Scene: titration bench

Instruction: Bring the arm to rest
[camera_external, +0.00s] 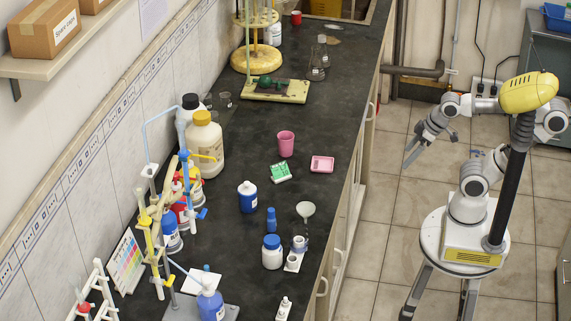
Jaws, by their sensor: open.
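My gripper (414,151) is open and empty. It hangs in the air over the tiled floor, to the right of the dark bench (330,110) and clear of its edge. My arm is folded near my column on the right side of the view.
The bench holds a pink cup (286,144), a pink tray (322,164), a green-and-white item (280,172), blue-labelled bottles (247,197) and a white funnel (305,209). Burette stands line the left. Pipes (415,71) run along the back wall. Tiled floor (385,215) lies free between bench and me.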

